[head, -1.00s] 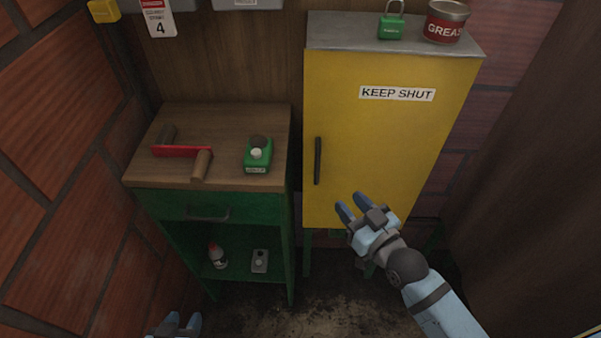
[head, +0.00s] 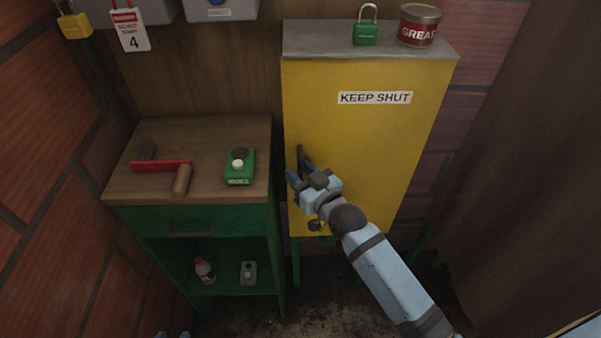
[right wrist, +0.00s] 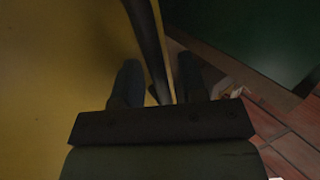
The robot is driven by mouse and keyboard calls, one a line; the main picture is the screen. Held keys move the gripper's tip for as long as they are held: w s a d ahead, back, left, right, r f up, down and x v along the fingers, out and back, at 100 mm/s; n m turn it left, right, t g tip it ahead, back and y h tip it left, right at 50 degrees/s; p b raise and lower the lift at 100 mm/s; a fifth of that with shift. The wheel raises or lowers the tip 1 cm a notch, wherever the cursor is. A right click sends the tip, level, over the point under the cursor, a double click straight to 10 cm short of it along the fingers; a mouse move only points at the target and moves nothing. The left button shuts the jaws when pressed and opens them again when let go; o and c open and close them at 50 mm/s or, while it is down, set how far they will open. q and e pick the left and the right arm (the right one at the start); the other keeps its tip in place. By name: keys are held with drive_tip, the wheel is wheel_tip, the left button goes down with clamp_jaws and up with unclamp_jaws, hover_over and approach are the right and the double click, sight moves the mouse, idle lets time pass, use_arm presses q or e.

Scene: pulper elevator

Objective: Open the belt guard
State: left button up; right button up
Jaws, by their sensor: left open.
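A yellow cabinet (head: 360,135) with a "KEEP SHUT" label (head: 375,98) stands upright in the head view, its door shut. Nothing is labelled as a belt guard. Its dark upright handle (head: 300,158) is on the door's left side, partly hidden by my right gripper (head: 299,177). In the right wrist view the handle (right wrist: 148,40) runs between the two fingers of my right gripper (right wrist: 160,88), which stand apart with slight gaps beside it. My left gripper (head: 172,335) shows only its tips at the bottom edge of the head view.
A green cabinet with a wooden top (head: 215,135) stands to the left, holding a red-and-wood tool (head: 160,165) and a green box (head: 239,168). A green padlock (head: 366,30) and grease tin (head: 419,28) sit on the yellow cabinet. Brick wall is at left.

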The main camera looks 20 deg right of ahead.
clamp_jaws()
use_arm(q)
drive_tip(key=shift+d, duration=0.1)
use_arm(e)
drive_tip(key=shift+s, duration=0.1)
drive_tip(key=shift+s+n+y+p, duration=0.3)
drive_tip(key=shift+s, duration=0.25)
use_arm(q)
wheel_tip(320, 180, up, 7)
drive_tip(key=s+a+p, duration=0.1)
drive_tip(key=p, duration=0.9)
drive_tip(key=shift+f+p, duration=0.2)
drive_tip(key=shift+p, duration=0.1)
use_arm(e)
drive_tip(key=s+d, duration=0.4)
drive_tip(key=s, duration=0.7)
drive_tip(key=s+d+y, duration=0.1)
drive_tip(key=s+d, duration=0.3)
drive_tip(key=s, duration=0.8)
drive_tip(key=shift+s+n+g, duration=0.25)
drive_tip(key=shift+n+g, duration=0.15)
use_arm(q)
drive_tip(key=shift+r, duration=0.15)
